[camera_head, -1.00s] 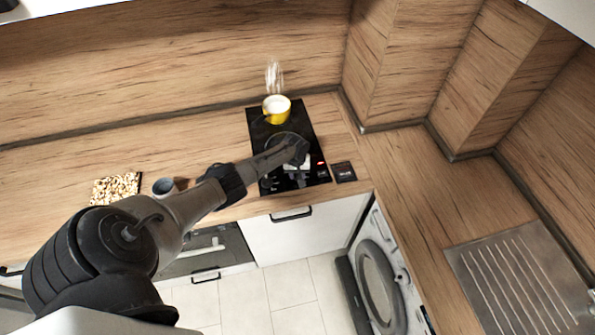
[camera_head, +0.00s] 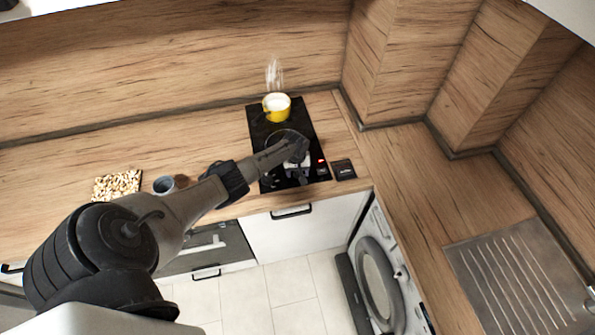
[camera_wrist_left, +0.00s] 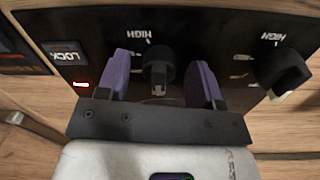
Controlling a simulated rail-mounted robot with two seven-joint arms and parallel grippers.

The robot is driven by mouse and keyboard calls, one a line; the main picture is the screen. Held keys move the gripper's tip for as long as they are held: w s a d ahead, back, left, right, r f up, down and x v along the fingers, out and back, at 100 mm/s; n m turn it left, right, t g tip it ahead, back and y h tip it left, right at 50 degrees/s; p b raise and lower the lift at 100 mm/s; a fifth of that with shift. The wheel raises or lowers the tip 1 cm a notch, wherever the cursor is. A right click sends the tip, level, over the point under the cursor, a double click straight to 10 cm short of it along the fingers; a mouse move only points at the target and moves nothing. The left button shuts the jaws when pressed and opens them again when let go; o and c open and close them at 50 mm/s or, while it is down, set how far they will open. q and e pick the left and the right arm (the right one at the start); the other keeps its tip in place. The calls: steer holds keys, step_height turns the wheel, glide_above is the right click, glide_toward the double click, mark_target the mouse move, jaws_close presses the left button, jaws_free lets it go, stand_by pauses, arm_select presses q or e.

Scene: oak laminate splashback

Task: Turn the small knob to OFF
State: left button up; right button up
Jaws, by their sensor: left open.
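In the left wrist view two black knobs stand on the dark hob panel, each near a HIGH label that appears upside down. The smaller-looking knob (camera_wrist_left: 157,68) is between the two fingers of my left gripper (camera_wrist_left: 160,82), with a visible gap on each side. The larger-looking knob (camera_wrist_left: 284,70) is to the right, outside the fingers. My left gripper is open. In the head view my left gripper (camera_head: 297,165) is over the front of the black hob (camera_head: 301,131), and the knobs are too small or hidden to tell apart.
A steaming yellow pot (camera_head: 277,107) stands at the hob's back. A LOCK key (camera_wrist_left: 66,57) and a lit red light (camera_wrist_left: 80,84) are left of the fingers. A small black plate (camera_head: 344,170) lies right of the hob. A grey cup (camera_head: 164,186) and a patterned board (camera_head: 117,185) are at left.

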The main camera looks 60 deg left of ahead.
arm_select(q)
steer(key=shift+r+p, duration=0.3)
steer(key=shift+r, duration=0.25)
step_height(320, 180, up, 13)
steer(key=p, duration=0.2)
steer(key=shift+s+a+f, duration=0.15)
steer(key=shift+s, duration=0.15)
steer(key=shift+m, duration=0.3)
